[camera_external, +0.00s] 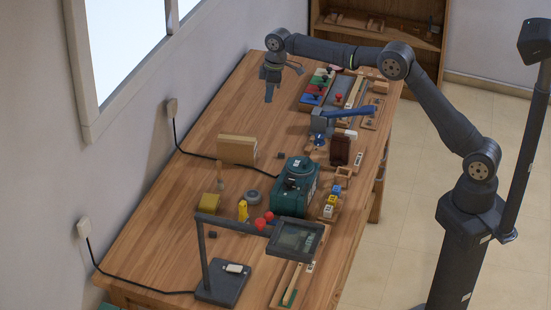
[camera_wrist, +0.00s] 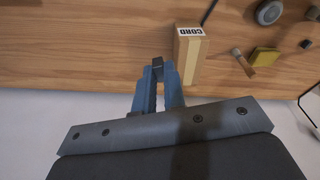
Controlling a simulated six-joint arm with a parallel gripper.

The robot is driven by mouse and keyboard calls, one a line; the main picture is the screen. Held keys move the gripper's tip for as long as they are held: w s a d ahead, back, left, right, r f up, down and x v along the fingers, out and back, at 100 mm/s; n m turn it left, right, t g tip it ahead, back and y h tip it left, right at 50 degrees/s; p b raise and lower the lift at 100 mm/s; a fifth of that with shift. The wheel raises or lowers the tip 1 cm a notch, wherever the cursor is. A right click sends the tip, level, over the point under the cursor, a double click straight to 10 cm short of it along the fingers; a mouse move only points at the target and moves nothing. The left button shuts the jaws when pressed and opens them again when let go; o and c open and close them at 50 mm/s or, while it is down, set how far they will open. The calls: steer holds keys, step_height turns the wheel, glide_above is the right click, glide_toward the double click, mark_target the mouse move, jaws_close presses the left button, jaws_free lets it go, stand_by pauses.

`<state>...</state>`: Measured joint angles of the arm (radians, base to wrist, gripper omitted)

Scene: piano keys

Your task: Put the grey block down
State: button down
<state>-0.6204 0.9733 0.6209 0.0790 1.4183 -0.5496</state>
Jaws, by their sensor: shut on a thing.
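The grey block (camera_wrist: 158,67) is a small dark grey piece at the tips of my gripper in the wrist view. My gripper (camera_wrist: 158,85) is shut on it, with the two blue-grey fingers close on either side. In the external view, my gripper (camera_external: 268,96) points down at the far left part of the wooden table (camera_external: 203,128). The block cannot be told apart from the fingers there. The gap between block and tabletop cannot be judged exactly.
A tan box (camera_wrist: 189,58) labelled CORD stands beside the fingers; it also shows in the external view (camera_external: 237,149). A brush (camera_wrist: 243,63), yellow block (camera_wrist: 265,57) and round grey object (camera_wrist: 269,12) lie beyond. Coloured keys (camera_external: 318,87) stand right of my gripper. Bare wood lies below it.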

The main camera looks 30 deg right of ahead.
steer(key=shift+a, duration=0.35)
glide_above(240, 141)
steer(key=f, duration=0.6)
steer(key=shift+d+f, duration=0.35)
steer(key=shift+d, duration=0.05)
steer(key=shift+f, duration=2)
steer(key=shift+s, duration=0.1)
steer(key=shift+f, duration=0.2)
steer(key=c, duration=1.5)
jaws_free()
steer(key=shift+r, duration=0.1)
